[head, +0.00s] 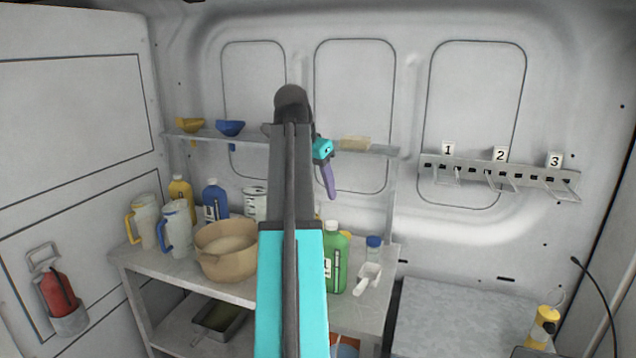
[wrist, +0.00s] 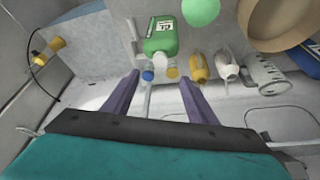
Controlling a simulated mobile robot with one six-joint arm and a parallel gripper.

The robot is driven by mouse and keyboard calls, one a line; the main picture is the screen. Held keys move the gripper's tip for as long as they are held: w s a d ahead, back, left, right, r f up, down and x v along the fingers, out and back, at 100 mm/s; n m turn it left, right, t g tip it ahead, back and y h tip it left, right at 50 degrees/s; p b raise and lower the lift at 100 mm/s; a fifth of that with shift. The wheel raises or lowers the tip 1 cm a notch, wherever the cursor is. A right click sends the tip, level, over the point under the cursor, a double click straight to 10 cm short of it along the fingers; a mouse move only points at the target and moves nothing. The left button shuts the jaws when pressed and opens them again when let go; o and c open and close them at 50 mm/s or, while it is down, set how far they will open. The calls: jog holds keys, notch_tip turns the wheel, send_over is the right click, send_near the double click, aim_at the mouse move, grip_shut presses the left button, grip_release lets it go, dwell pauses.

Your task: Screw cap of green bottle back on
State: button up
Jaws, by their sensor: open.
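The green bottle (head: 336,262) stands upright on the bench, partly hidden behind my arm in the head view. In the wrist view the green bottle (wrist: 160,33) is seen from above, beyond the fingertips, with its neck toward me. My gripper (head: 329,188) is above the bench, higher than the bottle. In the wrist view my gripper (wrist: 159,77) has its purple fingers spread, with nothing held between them.
A blue-capped jar (head: 374,246) and a white scoop (head: 368,277) are right of the bottle. A tan pot (head: 226,262), jugs and other bottles crowd the left. A shelf (head: 230,140) runs along the wall behind. The grey surface (head: 450,318) at right has clear room.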

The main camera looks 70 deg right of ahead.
aim_at(331, 223)
jog(key=shift+p+x, duration=1.5)
jog(key=shift+x, duration=4.85)
jog(key=shift+s, duration=0.1)
jog(key=shift+c, duration=0.4)
jog(key=c, duration=1)
jog(key=shift+d, duration=0.1)
jog(key=shift+d+m+g+p, duration=0.1)
jog(key=shift+m+g+p, duration=0.3)
jog(key=shift+m, duration=0.7)
jog(key=shift+w+m+g+y, duration=0.25)
jog(key=shift+m+g+y, duration=0.25)
jog(key=shift+m, duration=1)
